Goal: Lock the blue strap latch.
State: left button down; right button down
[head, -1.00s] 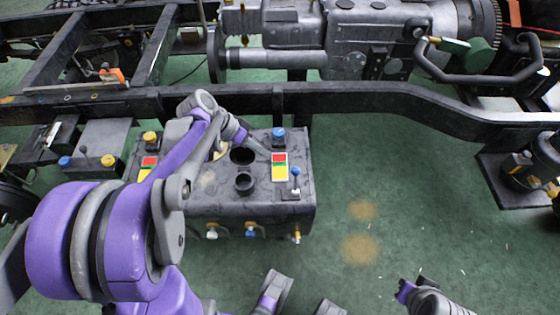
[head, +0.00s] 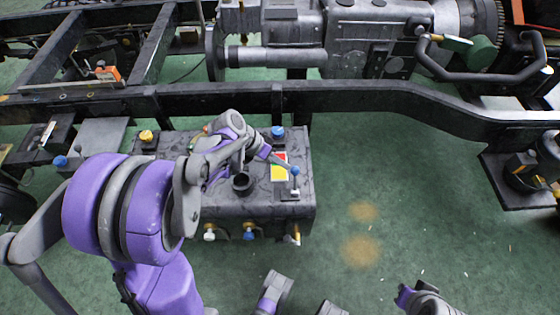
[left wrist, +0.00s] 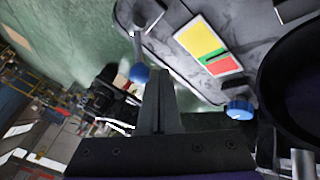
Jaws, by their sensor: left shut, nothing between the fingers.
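A dark tank-like box (head: 215,205) stands below the frame rail in the head view. On its right end is a short upright lever with a blue ball (head: 295,171), which also shows in the left wrist view (left wrist: 139,73). I cannot tell for sure whether this is the blue strap latch. My left gripper (head: 288,165) is shut and empty, its tips close to the blue ball; contact is unclear. In the left wrist view, the shut fingers (left wrist: 158,80) are just right of the ball.
A blue knob (head: 278,132) is at the box's back edge beside a red, green and yellow label (head: 279,172). A black round neck (head: 242,183) rises from the top. Several valves, one blue (head: 249,233), line the front. The floor (head: 390,200) to the right is clear.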

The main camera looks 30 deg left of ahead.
pick_arm(q)
jog(key=shift+r, duration=0.1)
jog(key=shift+s+d+r, duration=0.1)
jog(key=shift+s+d, duration=0.05)
jog(key=shift+s, duration=0.05)
